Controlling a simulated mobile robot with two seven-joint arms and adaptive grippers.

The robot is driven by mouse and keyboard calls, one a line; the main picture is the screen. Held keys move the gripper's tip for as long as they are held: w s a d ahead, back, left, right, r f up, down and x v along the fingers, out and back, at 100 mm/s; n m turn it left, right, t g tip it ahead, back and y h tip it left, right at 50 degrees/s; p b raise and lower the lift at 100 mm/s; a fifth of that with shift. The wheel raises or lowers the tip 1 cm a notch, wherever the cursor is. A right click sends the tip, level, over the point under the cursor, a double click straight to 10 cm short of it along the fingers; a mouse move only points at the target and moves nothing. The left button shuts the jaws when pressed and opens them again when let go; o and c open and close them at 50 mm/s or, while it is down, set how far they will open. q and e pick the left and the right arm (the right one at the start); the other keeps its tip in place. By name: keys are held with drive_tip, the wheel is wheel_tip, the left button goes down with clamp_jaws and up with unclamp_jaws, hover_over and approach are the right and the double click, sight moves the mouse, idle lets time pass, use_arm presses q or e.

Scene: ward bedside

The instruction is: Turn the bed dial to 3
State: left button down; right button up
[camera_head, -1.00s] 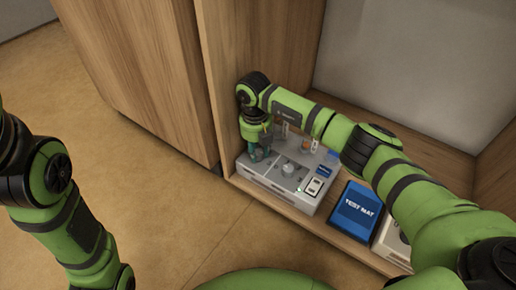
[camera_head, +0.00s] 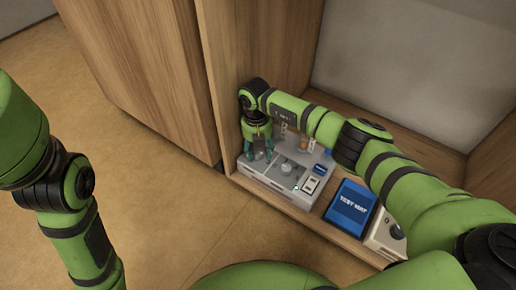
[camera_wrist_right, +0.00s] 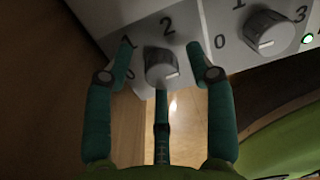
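A grey panel box (camera_head: 270,184) stands on the shelf and carries dials. In the right wrist view, one grey dial (camera_wrist_right: 162,67) has 0, 1 and 2 printed around it. A second dial (camera_wrist_right: 268,32) to its right shows 0, 1 and 3. I cannot read for certain where either knob points, or which is the bed dial. My right gripper (camera_wrist_right: 160,46) is open, its fingers apart on either side of the first dial; contact is not clear. It also shows over the panel's left end in the head view (camera_head: 257,154). My left gripper is out of view.
A blue package (camera_head: 350,208) lies right of the panel, with a pale box with a dark knob (camera_head: 384,238) beyond it. The wooden shelf wall (camera_head: 222,80) rises close left of my right gripper. A green light (camera_wrist_right: 308,39) glows beside the second dial.

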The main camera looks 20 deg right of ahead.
sight(257, 150)
drive_tip(key=shift+a, duration=0.1)
wheel_tip(257, 150, up, 12)
drive_tip(key=shift+w+a, duration=0.15)
idle(0.4)
idle(0.4)
